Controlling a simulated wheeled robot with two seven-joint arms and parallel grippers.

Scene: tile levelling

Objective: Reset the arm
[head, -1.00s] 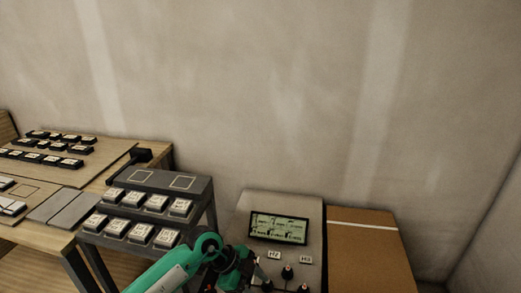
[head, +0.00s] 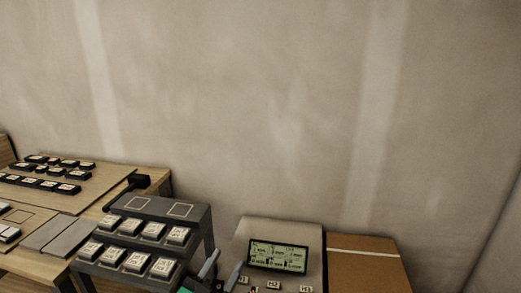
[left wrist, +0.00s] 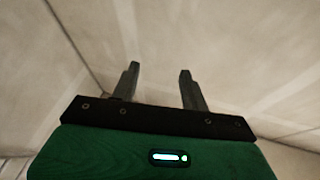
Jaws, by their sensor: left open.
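My left gripper (head: 222,271) is at the bottom edge of the head view, between the grey stepped rack and the panel with a screen. Its two grey fingers point up and stand apart. In the left wrist view the left gripper (left wrist: 157,88) is open, with nothing between its fingers and only bare wall and a corner behind. Most of the left arm is below the head view. My right gripper does not show.
The grey stepped rack (head: 148,207) holds several white tiles. A wooden table (head: 150,180) at left carries rows of dark-based tiles. The panel's screen (head: 277,256) is lit. A cardboard box (head: 365,268) stands to its right. The wall is bare.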

